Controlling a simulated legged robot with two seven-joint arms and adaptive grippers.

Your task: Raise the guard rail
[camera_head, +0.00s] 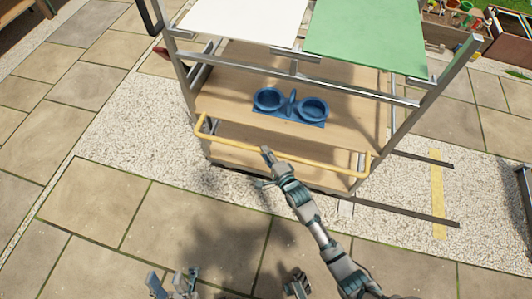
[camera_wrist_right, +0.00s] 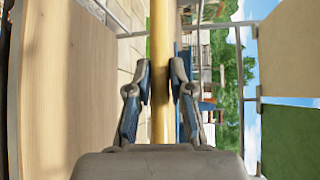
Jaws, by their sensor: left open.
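The yellow guard rail (camera_head: 290,153) is a bar with bent ends along the front of the cart, low beside the lower wooden deck. My right gripper (camera_head: 267,156) is at the middle of the rail. In the right wrist view, the rail (camera_wrist_right: 160,60) runs between the two fingers of my right gripper (camera_wrist_right: 160,80), which are closed in on its sides. My left gripper (camera_head: 173,284) is open and empty at the bottom edge of the head view, over the paving and away from the cart.
The cart's wooden deck (camera_head: 225,103) holds a blue double-ring holder (camera_head: 290,104). White (camera_head: 245,20) and green (camera_head: 365,35) panels sit above on metal posts. A yellow strip (camera_head: 438,190) lies on the gravel at right. Paving in front is clear.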

